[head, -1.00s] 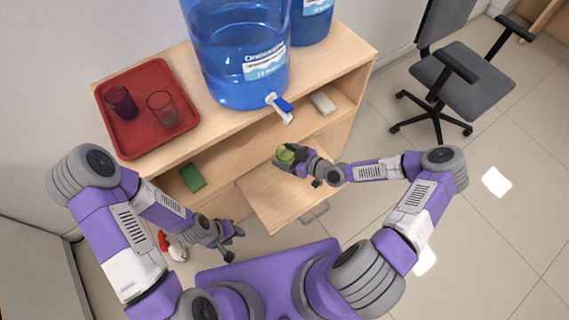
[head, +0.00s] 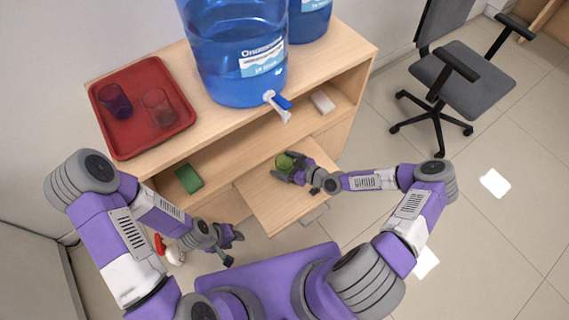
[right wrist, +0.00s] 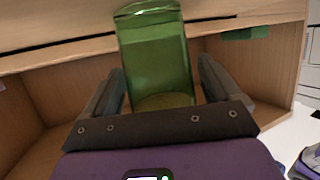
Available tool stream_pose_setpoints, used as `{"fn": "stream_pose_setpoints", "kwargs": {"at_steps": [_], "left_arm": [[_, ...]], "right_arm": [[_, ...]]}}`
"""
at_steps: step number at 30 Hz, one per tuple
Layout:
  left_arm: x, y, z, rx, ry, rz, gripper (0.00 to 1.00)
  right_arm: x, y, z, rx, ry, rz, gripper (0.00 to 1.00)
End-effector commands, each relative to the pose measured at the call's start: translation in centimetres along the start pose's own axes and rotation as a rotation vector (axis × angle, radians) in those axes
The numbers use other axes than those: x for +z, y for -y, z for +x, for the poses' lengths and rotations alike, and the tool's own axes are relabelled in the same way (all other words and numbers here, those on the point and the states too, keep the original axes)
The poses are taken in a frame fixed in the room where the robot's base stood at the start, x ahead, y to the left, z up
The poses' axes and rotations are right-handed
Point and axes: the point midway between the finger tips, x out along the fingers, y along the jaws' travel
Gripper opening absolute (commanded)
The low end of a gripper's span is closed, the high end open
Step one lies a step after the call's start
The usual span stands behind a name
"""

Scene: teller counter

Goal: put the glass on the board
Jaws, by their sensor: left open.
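A green see-through glass (head: 284,161) is between the fingers of my right gripper (head: 287,168). In the right wrist view the green glass (right wrist: 155,60) stands between the two fingers, which are shut on its sides. The board (head: 262,205) is a pale wooden leaf pulled out of the front of the counter. The glass and right gripper are over the board's back part in the head view; I cannot tell whether the glass touches it. My left gripper (head: 235,248) is open and empty, low and left of the board.
A red tray (head: 140,145) with a purple glass (head: 115,101) and a clear glass (head: 157,106) is on the counter top. Blue water jugs (head: 235,80) stand beside it. A green block (head: 188,179) and a whitish block (head: 322,101) are on the shelf. The board's front is clear.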

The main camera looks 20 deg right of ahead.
Motion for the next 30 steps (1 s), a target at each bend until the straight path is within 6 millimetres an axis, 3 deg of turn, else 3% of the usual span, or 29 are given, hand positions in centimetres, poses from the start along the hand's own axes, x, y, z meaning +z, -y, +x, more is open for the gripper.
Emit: {"fn": "stream_pose_setpoints", "kwargs": {"at_steps": [11, 14, 24, 30], "left_arm": [[0.0, 0.0, 0.0, 0.0, 0.0, 0.0, 0.43], [0.0, -0.1, -0.3, 0.0, 0.0, 0.0, 0.43], [0.1, -0.4, -1.1, 0.0, 0.0, 0.0, 0.43], [0.1, -0.5, -1.4, 0.0, 0.0, 0.0, 0.43]], "right_arm": [[-0.3, 0.0, -0.3, 0.0, 0.0, 0.0, 1.0], [-0.3, -0.1, -1.7, 0.003, 0.001, 0.001, 1.0], [-0.3, -0.1, -8.8, 0.004, 0.003, -0.001, 1.0], [-0.3, -0.1, -11.4, 0.002, 0.002, -0.001, 1.0]]}}
